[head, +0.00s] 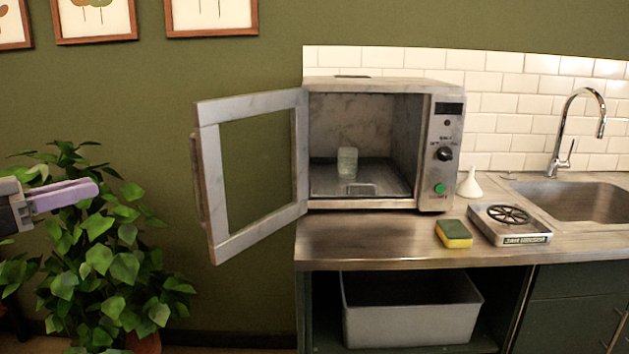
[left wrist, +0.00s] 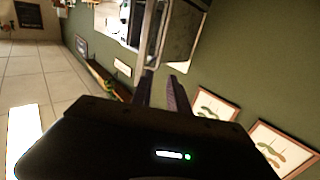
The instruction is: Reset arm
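My left gripper (head: 80,192) shows at the left edge of the head view, in front of the plant and well left of the oven. Its fingers (left wrist: 160,88) stand apart with nothing seen between them in the left wrist view. My right gripper is not in view. The grey microwave oven (head: 435,160) stands on the counter. Its door (head: 203,170) is swung open to the left. A small clear jar or glass (head: 347,161) stands inside on a tray (head: 330,186).
A yellow-green sponge (head: 453,234), a jar crusher (head: 510,224) and a white funnel (head: 470,184) are on the counter, left of the sink (head: 575,198). A grey bin (head: 412,320) sits below. A leafy plant (head: 100,260) stands at left. The space between gripper and door is clear.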

